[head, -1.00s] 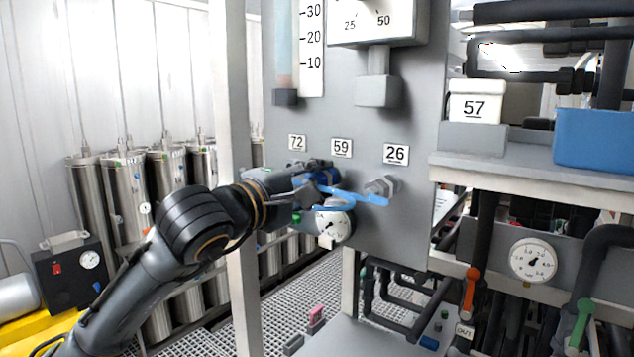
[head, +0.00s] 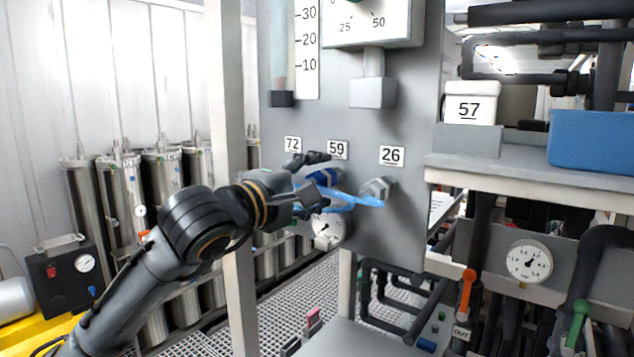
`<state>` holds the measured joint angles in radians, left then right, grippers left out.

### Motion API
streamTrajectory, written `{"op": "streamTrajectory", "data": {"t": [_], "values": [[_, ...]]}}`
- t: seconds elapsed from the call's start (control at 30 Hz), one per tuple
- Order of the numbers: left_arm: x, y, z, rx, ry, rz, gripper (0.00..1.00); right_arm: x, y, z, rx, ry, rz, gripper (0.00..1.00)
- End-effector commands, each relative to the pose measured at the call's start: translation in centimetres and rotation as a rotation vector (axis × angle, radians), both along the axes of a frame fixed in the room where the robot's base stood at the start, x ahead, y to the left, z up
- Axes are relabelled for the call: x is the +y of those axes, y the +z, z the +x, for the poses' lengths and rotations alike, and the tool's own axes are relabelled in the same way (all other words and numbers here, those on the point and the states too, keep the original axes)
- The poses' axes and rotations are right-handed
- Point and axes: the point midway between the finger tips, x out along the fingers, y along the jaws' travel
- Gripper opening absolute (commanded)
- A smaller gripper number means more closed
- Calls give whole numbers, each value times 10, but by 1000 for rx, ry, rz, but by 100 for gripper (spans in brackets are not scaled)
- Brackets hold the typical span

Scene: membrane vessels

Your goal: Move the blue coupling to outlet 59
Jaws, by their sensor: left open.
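The blue coupling (head: 325,178) sits at the grey panel under the label 59 (head: 337,150), apparently on that outlet. A light blue hose (head: 352,201) runs near it, below the label 26. My left gripper (head: 315,178) is open, with its dark fingers spread above and below the coupling; whether they touch it cannot be told. The outlet under the label 26 (head: 391,156) is a bare metal hex fitting (head: 377,189). The outlet under the label 72 (head: 292,144) is hidden behind my gripper. My right gripper is not in view.
A white post (head: 231,180) stands close to my left forearm. A shelf (head: 530,178) with a blue bin (head: 592,140) juts out at the right. The space before the panel's lower right is clear.

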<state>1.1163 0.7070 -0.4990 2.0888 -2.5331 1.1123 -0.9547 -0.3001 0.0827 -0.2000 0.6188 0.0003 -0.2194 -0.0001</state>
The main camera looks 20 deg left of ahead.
Motion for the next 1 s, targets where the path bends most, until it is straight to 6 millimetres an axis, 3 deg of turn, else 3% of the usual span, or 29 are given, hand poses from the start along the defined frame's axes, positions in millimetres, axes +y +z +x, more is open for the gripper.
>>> {"op": "streamTrajectory", "data": {"t": [0.17,0.4,0.6,1.0], "values": [[8,1,-20,-4,2,1,60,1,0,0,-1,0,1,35],[26,0,-69,-2,3,2,60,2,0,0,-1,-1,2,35],[37,0,-99,-2,2,2,60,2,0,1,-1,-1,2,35],[41,0,-111,-1,0,0,60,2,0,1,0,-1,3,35]]}}
